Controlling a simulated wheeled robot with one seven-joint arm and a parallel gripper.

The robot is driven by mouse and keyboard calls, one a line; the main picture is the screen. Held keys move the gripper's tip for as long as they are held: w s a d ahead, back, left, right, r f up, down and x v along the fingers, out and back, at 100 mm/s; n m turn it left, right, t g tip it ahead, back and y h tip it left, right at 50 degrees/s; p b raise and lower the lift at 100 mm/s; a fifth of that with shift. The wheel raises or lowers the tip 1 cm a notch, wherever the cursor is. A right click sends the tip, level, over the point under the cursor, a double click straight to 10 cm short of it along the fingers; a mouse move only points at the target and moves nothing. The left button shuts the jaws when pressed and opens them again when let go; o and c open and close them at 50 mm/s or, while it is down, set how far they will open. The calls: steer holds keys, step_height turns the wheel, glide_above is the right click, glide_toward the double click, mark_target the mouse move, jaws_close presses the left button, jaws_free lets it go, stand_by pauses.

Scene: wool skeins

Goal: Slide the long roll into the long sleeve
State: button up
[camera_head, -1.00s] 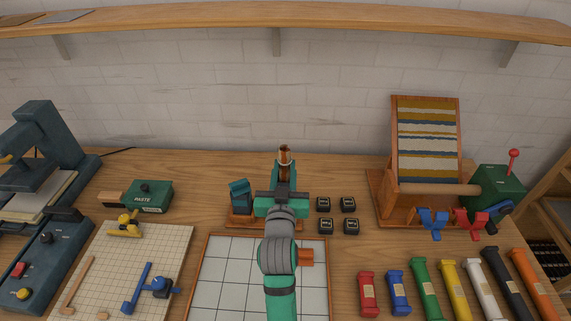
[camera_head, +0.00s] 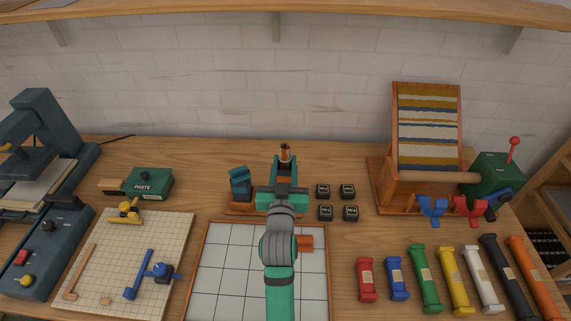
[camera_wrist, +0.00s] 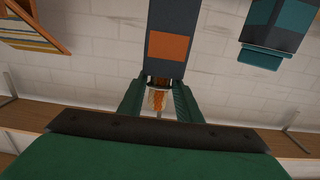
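The long sleeve (camera_wrist: 175,22) is dark blue-grey with an orange patch and stands upright on the wooden stand (camera_head: 238,210). The head view mostly hides it behind my gripper. My gripper (camera_wrist: 158,85) is at the sleeve's open end, its green fingers either side of the long roll (camera_wrist: 157,99), which is orange and brown. The fingers look shut on it. The wrist picture is upside down. The roll's upper end (camera_head: 285,153) rises above my gripper (camera_head: 284,170) in the head view. How deep the roll sits in the sleeve is hidden.
A shorter teal sleeve (camera_head: 240,185) stands to the left on the same stand. Small dark boxes (camera_head: 336,201) lie close on the right. A tiled tray (camera_head: 225,270) lies in front. Several coloured rolls (camera_head: 425,278) lie at the front right. A loom (camera_head: 427,140) stands behind them.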

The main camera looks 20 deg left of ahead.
steer(key=shift+o, duration=1.2)
steer(key=shift+s+a, duration=0.1)
steer(key=shift+s, duration=0.1)
steer(key=shift+s, duration=0.1)
steer(key=v, duration=1)
steer(key=shift+s, duration=0.25)
